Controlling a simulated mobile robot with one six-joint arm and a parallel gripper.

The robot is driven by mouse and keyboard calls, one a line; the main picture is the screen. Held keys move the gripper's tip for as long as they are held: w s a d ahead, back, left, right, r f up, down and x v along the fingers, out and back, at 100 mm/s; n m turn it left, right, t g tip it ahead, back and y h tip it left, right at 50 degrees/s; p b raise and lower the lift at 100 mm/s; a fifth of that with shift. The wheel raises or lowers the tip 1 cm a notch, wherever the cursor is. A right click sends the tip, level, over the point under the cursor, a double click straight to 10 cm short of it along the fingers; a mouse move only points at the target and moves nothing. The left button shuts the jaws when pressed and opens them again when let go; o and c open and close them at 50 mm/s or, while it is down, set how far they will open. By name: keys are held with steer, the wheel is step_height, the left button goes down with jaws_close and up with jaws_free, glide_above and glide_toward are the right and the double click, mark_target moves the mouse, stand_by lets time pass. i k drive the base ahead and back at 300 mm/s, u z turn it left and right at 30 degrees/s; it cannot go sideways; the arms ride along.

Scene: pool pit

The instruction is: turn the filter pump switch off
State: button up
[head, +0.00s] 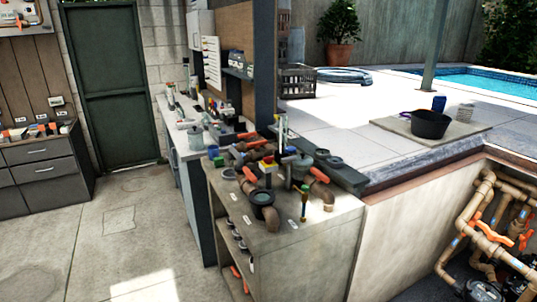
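I cannot pick out a filter pump switch with certainty. A small light box (56,101) is on the wood-panelled wall above the left drawers, too small to read. A pale grey cabinet (200,29) hangs on the wall right of the green door; no switch can be made out on it. In the pit at the lower right are brown pipes with orange valve handles (497,236) and dark equipment (485,290), partly cut off by the frame. My gripper is not in view.
A concrete-sided bench (290,255) with pipe fittings stands in the centre, with a counter (185,118) behind it. A dark drawer unit (45,180) is at left. A black tub (430,124) sits near the pit edge. The concrete floor at left (125,220) is clear.

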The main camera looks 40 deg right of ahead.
mark_target(268, 160)
steer(key=u, duration=0.05)
steer(key=i, duration=1)
steer(key=z, duration=0.05)
